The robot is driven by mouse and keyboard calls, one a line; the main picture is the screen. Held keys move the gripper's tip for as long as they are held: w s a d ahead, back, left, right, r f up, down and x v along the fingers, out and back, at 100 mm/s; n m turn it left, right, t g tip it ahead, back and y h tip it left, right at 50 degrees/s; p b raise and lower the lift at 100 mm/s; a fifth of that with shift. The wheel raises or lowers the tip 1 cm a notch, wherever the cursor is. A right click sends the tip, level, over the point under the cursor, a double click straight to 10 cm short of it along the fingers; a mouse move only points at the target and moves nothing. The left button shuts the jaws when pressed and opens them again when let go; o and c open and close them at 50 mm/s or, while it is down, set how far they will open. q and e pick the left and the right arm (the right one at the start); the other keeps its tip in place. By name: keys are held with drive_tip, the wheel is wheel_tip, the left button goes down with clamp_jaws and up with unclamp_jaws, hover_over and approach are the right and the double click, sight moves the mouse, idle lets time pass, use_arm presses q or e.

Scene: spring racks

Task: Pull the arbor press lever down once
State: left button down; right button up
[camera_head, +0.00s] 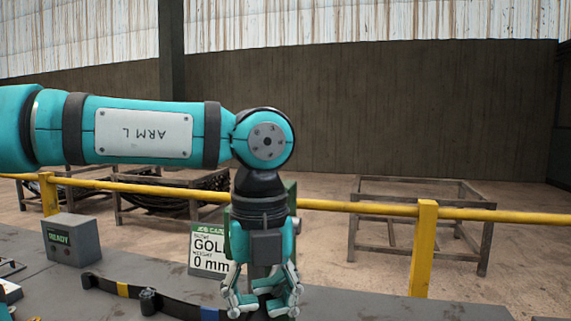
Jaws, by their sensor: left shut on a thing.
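My left gripper (264,302) points straight down at the lower middle of the view, under the arm marked "ARM L". Its fingers are shut on a dark part, taken to be the arbor press lever, which is mostly hidden between them. A green upright part (291,196), likely the press body, shows just behind the gripper's wrist. The rest of the press is hidden by my arm and gripper. My right gripper is out of view.
A grey box (72,240) showing "READY" sits on the grey bench (400,306). A dark strip with coloured bands lies in front. A yellow rail (350,206) runs behind.

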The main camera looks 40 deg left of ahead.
use_arm(q)
drive_tip(key=shift+w+a+r+p, duration=0.25)
drive_tip(key=shift+r+p, duration=0.2)
drive_tip(key=shift+r, duration=0.15)
drive_tip(key=shift+w+a+r+p, duration=0.15)
drive_tip(key=shift+w+r+p, duration=0.1)
drive_tip(key=shift+r+p, duration=0.3)
drive_tip(key=shift+w+a+r+p, duration=0.15)
drive_tip(key=shift+w+r+p, duration=0.1)
drive_tip(key=shift+r+p, duration=0.5)
drive_tip(key=shift+w+a+r+p, duration=0.1)
drive_tip(key=shift+w+r+p, duration=0.1)
drive_tip(key=shift+r+p, duration=0.5)
drive_tip(key=shift+s+d+r+b, duration=0.25)
drive_tip(key=shift+s+r+b, duration=0.05)
drive_tip(key=s, duration=0.1)
drive_tip(key=s+d, duration=0.1)
drive_tip(key=s+r, duration=0.1)
drive_tip(key=shift+d+r, duration=0.1)
drive_tip(key=shift+d, duration=0.2)
drive_tip(key=s+d+r+p, duration=0.1)
drive_tip(key=s+d+r, duration=0.1)
drive_tip(key=s, duration=0.5)
drive_tip(key=shift+d+r, duration=0.3)
drive_tip(key=shift+d, duration=0.6)
drive_tip(key=shift+w, duration=0.1)
